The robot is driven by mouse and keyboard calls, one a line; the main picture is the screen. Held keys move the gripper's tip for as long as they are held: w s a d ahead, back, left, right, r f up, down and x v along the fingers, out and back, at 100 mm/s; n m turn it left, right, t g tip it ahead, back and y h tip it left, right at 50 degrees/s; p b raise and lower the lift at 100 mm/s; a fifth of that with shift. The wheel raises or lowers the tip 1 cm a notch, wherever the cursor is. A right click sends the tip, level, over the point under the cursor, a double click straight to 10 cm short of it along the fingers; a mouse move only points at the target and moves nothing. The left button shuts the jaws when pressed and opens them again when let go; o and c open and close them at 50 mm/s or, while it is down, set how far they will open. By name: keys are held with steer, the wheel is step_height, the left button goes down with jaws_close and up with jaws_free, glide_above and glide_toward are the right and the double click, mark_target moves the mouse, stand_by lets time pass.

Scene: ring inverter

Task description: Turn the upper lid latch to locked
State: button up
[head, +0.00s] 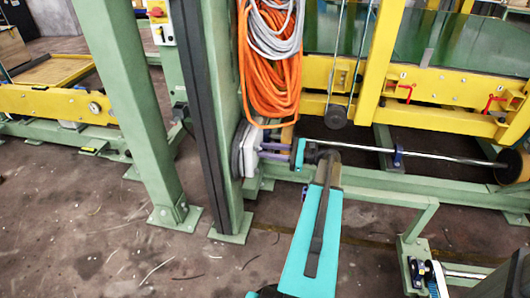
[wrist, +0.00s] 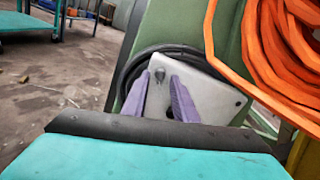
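The white lid (wrist: 212,88) is a tilted square plate on the green post in the wrist view. It shows edge-on in the head view (head: 246,150). A small grey latch knob (wrist: 160,73) sits near its upper left edge. My gripper (wrist: 160,79) has two purple fingers pointing at the lid, held apart, with the knob showing between their tips. I cannot tell whether they touch it. A dark spot lower on the lid, between the fingers, is partly hidden. In the head view my gripper (head: 274,150) reaches left to the lid.
An orange hose coil (head: 270,65) hangs just above and right of the lid. A black cable loop (wrist: 128,73) runs behind the lid. The green post (head: 215,110) stands beside it. A yellow machine frame (head: 440,85) is at the right. Open floor (head: 90,230) lies at the left.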

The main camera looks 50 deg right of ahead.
steer(key=shift+w+a, duration=0.25)
steer(key=shift+w, duration=0.15)
jaws_close()
